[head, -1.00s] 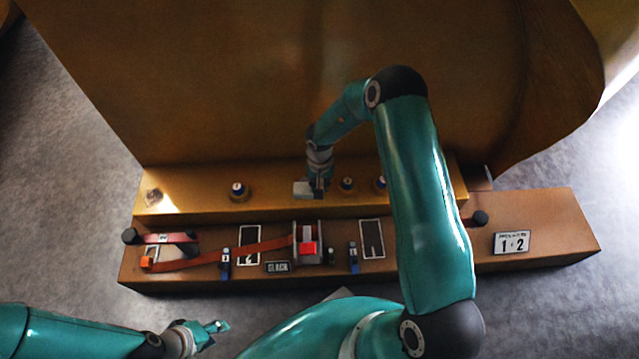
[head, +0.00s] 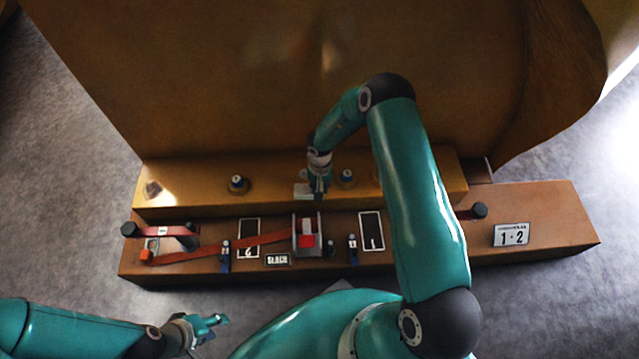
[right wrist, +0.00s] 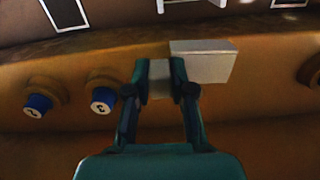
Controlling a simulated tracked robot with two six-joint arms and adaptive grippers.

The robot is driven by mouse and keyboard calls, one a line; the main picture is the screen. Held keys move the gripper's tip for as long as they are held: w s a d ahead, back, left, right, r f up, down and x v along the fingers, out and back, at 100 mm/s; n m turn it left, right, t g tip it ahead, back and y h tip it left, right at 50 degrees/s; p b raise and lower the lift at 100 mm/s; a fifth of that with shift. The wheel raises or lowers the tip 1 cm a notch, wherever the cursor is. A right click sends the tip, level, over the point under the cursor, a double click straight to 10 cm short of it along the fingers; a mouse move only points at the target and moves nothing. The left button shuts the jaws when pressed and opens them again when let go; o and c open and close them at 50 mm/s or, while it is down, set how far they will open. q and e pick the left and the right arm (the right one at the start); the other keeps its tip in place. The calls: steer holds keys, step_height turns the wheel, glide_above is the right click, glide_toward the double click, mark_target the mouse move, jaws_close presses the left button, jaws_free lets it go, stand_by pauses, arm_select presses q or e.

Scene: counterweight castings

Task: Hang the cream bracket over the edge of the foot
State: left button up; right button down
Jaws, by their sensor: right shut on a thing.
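The cream bracket (head: 302,190) is a small pale block at the front of the foot (head: 205,200), the mustard ledge below the big casting. My right gripper (head: 318,190) points down there and is shut on the bracket's narrow part. In the right wrist view the fingers (right wrist: 163,85) pinch it, and the bracket's wider pale plate (right wrist: 203,62) stretches to the right, close to the foot's edge. Whether it touches the foot cannot be told. My left gripper (head: 218,326) is empty and open, low at the left, away from the foot.
Blue-capped knobs (head: 238,183) stand on the foot, two of them left of the gripper in the right wrist view (right wrist: 103,101). A brown beam (head: 550,225) in front carries a red strap (head: 205,254), a grey ratchet with a red block (head: 306,240), clips and number plates.

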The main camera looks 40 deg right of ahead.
steer(key=shift+f+b, duration=0.8)
steer(key=shift+f, duration=1.3)
steer(key=c, duration=0.9)
jaws_free()
step_height(320, 180, up, 12)
steer(key=shift+f, duration=0.1)
steer(key=shift+s, duration=0.1)
